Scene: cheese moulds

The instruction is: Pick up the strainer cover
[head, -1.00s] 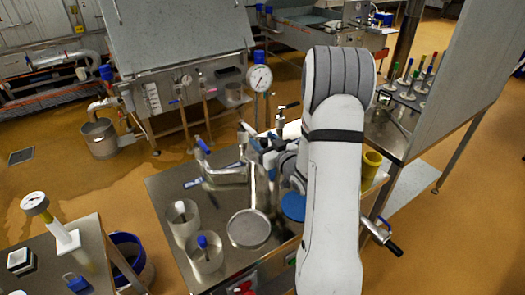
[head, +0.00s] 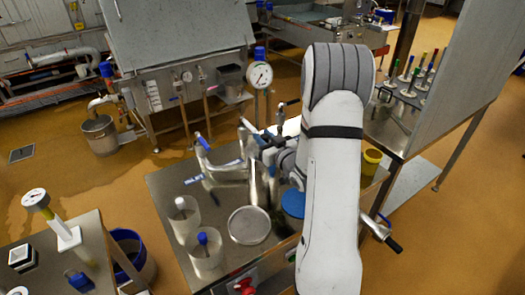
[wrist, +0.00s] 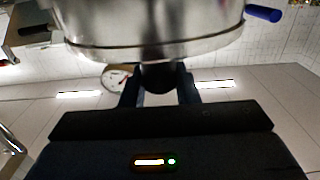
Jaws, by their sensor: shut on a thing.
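The strainer cover (wrist: 110,50) shows in the wrist view as a shiny steel rim with a dark knob (wrist: 160,77) on it. My gripper (wrist: 160,92) has its two dark fingers shut around this knob. A steel body with a blue-tipped handle (wrist: 262,13) shows beyond the rim; I cannot tell whether the cover is apart from it. In the head view my gripper (head: 266,147) is over the steel pipework (head: 232,172) on the table, and my arm hides part of this spot.
The steel table (head: 172,188) also bears two pale cups (head: 185,222) (head: 204,262), a grey round disc (head: 249,225) and a blue disc (head: 293,203). A dial gauge (head: 260,75) stands behind. A yellow cup (head: 371,160) and an upright panel (head: 450,80) are at the right.

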